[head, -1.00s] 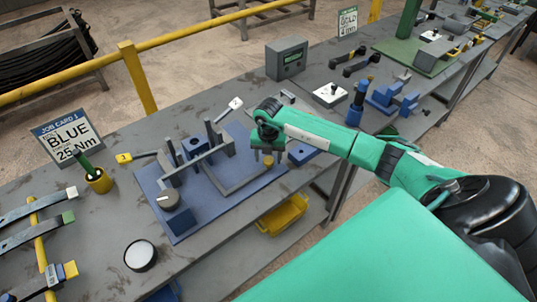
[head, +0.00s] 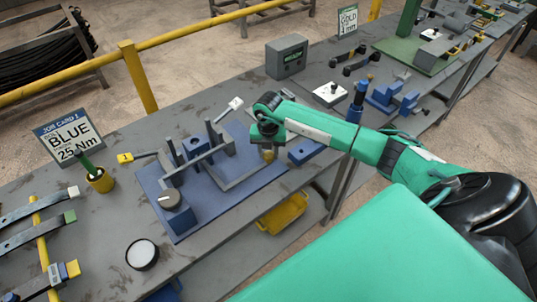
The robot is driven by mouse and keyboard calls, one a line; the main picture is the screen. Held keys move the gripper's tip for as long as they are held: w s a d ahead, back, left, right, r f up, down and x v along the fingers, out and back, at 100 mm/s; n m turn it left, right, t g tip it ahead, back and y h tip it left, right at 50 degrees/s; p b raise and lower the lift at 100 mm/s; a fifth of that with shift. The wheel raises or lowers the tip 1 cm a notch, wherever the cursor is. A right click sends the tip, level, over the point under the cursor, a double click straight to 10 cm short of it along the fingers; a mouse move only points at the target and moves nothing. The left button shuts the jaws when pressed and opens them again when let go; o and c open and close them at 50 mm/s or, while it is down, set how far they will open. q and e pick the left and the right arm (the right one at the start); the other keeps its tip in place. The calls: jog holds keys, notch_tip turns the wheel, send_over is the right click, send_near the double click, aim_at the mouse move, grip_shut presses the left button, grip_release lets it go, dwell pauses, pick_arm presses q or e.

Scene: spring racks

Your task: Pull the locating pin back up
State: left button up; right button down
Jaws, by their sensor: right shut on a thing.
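The locating pin (head: 268,156) has a yellowish knob and stands at the right end of the blue fixture plate (head: 190,229), beside the grey angled bar (head: 240,178). My right gripper (head: 268,149) comes down over the pin from above and is shut on its knob. The gripper body hides the pin's top, and the lower part of the pin is too small to make out clearly. My left gripper is not in view.
On the fixture stand grey posts, a blue block and a dial knob (head: 169,199). A blue block with a hole (head: 305,151) lies just right of the gripper. A job card (head: 70,138), a yellow cup (head: 100,181) and a round white-topped pot (head: 141,254) stand left.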

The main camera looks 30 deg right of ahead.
notch_tip(320, 180, up, 6)
jog(key=shift+r+p, duration=0.1)
jog(key=shift+p, duration=0.5)
jog(key=shift+w, duration=0.2)
jog(key=c, duration=0.9)
grip_release()
jog(key=shift+s, duration=0.1)
jog(key=shift+c, duration=0.2)
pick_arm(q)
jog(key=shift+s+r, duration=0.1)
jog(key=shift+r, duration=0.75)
pick_arm(e)
jog(key=shift+s, duration=0.1)
jog(key=shift+r+b, duration=0.35)
jog(key=shift+b, duration=0.1)
pick_arm(q)
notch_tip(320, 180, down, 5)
jog(key=b, duration=0.4)
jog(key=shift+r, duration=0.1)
pick_arm(e)
notch_tip(320, 180, up, 13)
jog(key=shift+f, duration=0.1)
